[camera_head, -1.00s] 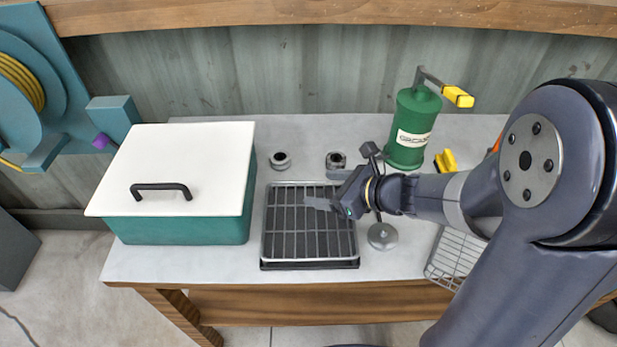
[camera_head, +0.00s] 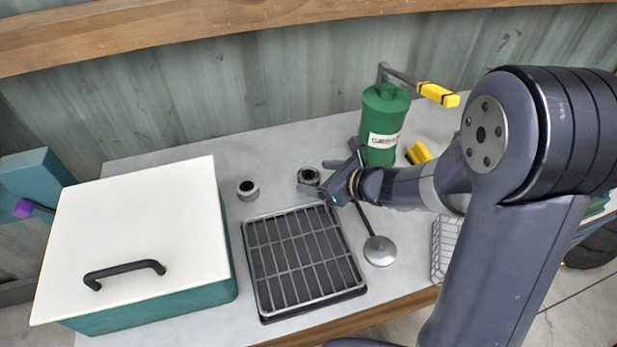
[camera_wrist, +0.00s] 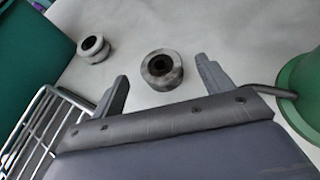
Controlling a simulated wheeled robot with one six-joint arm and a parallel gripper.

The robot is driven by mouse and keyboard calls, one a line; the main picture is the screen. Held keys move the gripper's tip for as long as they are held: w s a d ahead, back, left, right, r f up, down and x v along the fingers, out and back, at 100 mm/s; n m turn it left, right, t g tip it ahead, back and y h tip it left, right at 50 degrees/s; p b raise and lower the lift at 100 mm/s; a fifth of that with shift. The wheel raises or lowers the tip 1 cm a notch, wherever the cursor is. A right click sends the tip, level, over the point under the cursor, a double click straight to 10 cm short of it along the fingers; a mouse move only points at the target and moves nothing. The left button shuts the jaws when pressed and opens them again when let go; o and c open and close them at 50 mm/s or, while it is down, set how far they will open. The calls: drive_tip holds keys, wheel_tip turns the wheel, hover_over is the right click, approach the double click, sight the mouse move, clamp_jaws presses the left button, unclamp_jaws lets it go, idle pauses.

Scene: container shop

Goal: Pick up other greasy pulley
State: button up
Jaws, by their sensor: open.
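Two small grey pulleys with dark centres stand on the bench. The left pulley (camera_head: 247,189) is apart from my gripper, near the teal box. The right pulley (camera_head: 308,176) is close to the fingers of my gripper (camera_head: 328,180). In the wrist view the right pulley (camera_wrist: 162,70) lies ahead of and between the two open fingers of my gripper (camera_wrist: 160,88), with nothing held. The left pulley (camera_wrist: 94,49) shows at upper left there, outside the left finger. Greasy marks are too small to tell on either pulley.
A black tray with a wire rack (camera_head: 300,262) lies in front of the pulleys. A teal box with a white lid (camera_head: 140,235) is at left. A green canister (camera_head: 383,125) stands behind my gripper at right. A round metal disc (camera_head: 380,250) lies beside the rack.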

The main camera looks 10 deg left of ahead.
drive_tip(key=shift+x, duration=1.15)
drive_tip(key=shift+c, duration=0.5)
drive_tip(key=c, duration=1)
